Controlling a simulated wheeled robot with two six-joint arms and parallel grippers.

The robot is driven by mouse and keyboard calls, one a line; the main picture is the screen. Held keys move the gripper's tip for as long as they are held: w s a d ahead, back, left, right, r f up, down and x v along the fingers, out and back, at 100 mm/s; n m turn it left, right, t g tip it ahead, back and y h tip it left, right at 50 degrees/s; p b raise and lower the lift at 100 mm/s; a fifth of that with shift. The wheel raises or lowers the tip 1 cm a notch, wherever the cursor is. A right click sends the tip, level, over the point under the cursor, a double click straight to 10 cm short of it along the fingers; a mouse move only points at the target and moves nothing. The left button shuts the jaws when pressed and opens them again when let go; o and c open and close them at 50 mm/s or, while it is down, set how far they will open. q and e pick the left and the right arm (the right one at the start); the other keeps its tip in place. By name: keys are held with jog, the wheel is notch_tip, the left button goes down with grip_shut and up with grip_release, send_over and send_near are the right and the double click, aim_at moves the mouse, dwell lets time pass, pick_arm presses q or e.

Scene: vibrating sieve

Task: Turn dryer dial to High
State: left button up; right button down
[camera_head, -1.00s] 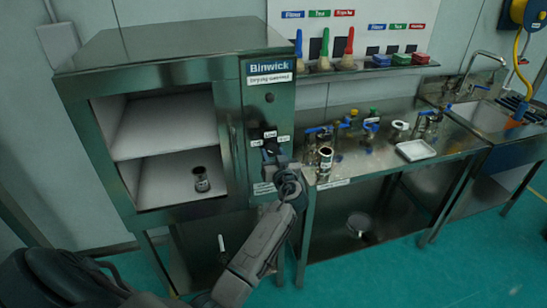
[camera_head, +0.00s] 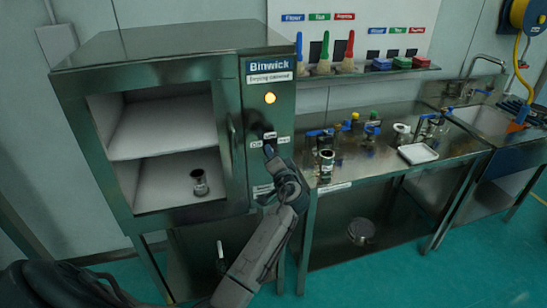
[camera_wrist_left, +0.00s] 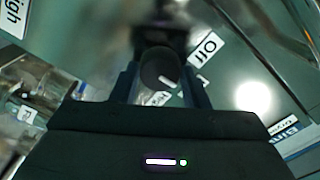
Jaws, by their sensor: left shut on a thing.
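My left gripper (camera_head: 270,152) is at the panel below the lamp, shut on the dark dial (camera_wrist_left: 160,70). The dial's exact pointing is unclear. My right gripper is out of view.
A metal cup (camera_head: 200,183) stands on the dryer's lower shelf. A steel bench (camera_head: 370,168) on the right carries several small containers and a white tray (camera_head: 418,153). A wall rack (camera_head: 350,72) holds brushes. A sink (camera_head: 485,118) is farther right.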

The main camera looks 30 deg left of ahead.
pick_arm(q)
jog(key=shift+m+p, duration=2.45)
jog(key=shift+m, duration=3.65)
jog(key=shift+f, duration=0.1)
jog(key=o, duration=1)
jog(key=b+v, duration=0.4)
jog(key=v, duration=0.7)
jog(key=shift+a, duration=0.1)
